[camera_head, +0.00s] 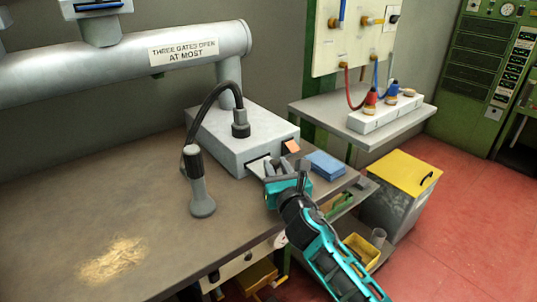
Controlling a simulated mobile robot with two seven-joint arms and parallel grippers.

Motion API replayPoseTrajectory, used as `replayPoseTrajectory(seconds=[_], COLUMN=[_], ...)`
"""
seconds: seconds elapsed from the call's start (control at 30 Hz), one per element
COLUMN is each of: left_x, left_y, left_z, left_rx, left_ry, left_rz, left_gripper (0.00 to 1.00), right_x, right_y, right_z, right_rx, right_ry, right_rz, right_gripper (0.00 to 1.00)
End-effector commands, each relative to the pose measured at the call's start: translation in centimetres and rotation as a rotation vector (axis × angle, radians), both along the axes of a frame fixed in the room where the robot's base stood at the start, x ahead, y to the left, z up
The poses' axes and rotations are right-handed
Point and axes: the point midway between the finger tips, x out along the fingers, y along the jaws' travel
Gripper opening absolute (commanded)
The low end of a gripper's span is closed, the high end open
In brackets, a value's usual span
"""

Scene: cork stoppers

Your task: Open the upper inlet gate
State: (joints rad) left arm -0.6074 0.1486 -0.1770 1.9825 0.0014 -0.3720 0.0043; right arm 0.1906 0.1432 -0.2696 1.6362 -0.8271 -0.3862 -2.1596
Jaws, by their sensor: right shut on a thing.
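A pale grey box (225,135) stands at the back of the workbench, with dark slots in its right-hand face. An orange tab (292,146) sticks out at the upper slot. A pale plate (257,167) shows at the slot nearer the front. My right gripper (284,167) is at this face, just below the orange tab and beside the pale plate. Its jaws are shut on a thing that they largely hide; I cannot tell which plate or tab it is. The picture does not label the upper inlet gate. My left gripper is not in view.
A silver duct (120,65) bears a sign (184,52) reading "THREE GATES OPEN AT MOST". A black hose (205,103) and an upright grey nozzle (200,190) stand left of the gripper. A blue block (325,165) lies close to its right. The workbench (60,215) is mostly clear in front.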

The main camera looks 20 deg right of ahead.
Motion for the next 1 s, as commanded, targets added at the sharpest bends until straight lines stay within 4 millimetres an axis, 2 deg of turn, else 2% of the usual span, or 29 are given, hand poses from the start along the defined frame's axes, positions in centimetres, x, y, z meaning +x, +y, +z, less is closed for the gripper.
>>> replayPoseTrajectory(seconds=[0.13,0.4,0.43,0.6,0.67,1.0], left_x=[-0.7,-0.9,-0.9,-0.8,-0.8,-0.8], left_y=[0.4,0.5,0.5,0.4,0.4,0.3], left_z=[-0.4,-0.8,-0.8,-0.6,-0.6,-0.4], left_rx=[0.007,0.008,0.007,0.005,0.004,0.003], left_ry=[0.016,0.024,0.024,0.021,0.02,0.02], left_rz=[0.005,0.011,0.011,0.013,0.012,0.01], left_gripper=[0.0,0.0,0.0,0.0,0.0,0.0], right_x=[-1.1,-1.2,-1.2,-1.1,-1.1,-1.7], right_y=[-0.5,-0.4,-0.4,-0.4,-0.4,-0.4], right_z=[0.1,0.0,0.0,0.0,0.0,0.0], right_rx=[-0.001,0.002,0.002,0.002,0.002,0.001], right_ry=[0.002,0.001,0.0,0.0,0.0,0.0], right_rz=[-0.001,-0.001,-0.001,-0.001,0.0,0.0], right_gripper=[0.0,0.0,0.32,0.48,0.54,0.54])
